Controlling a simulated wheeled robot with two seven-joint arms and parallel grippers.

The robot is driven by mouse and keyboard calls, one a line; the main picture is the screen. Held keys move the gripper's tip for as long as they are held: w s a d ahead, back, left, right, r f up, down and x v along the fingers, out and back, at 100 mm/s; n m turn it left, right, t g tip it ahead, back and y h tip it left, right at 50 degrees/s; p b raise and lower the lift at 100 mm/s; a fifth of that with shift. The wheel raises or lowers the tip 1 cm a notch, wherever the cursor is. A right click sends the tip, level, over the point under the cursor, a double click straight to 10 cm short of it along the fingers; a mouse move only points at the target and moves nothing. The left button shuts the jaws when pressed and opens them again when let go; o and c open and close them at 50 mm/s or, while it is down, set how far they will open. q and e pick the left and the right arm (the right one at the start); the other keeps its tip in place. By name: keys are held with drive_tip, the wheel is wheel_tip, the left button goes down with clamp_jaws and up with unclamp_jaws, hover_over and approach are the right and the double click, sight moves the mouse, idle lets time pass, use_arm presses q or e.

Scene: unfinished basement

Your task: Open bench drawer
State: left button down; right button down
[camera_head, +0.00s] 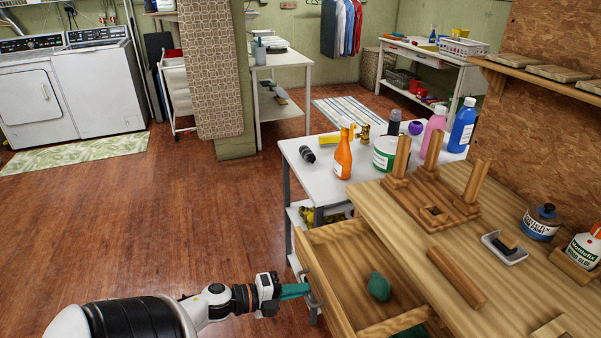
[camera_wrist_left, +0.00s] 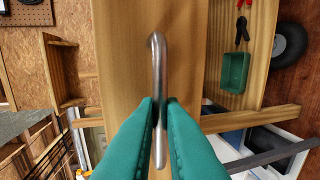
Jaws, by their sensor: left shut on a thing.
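The wooden bench drawer (camera_head: 345,255) stands well out from under the bench top (camera_head: 400,208), with its inside showing. A rounded green object (camera_head: 379,287) lies in it. My left gripper (camera_head: 305,290) is at the outside of the drawer front. In the left wrist view, its green fingers (camera_wrist_left: 160,105) are shut on the metal bar handle (camera_wrist_left: 158,65), which stands upright in that picture against the wooden drawer front (camera_wrist_left: 120,60). My right gripper is not in view.
The bench top holds a wooden block with pegs (camera_head: 432,200), a loose wooden bar (camera_head: 457,276), a small tray (camera_head: 503,248) and glue bottles. A white table (camera_head: 300,155) with several bottles stands beyond the drawer. The floor to the left is clear.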

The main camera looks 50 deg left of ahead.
use_arm(q)
drive_tip(key=c, duration=1.5)
unclamp_jaws()
drive_tip(key=b+v, duration=0.1)
drive_tip(key=v, duration=1.1)
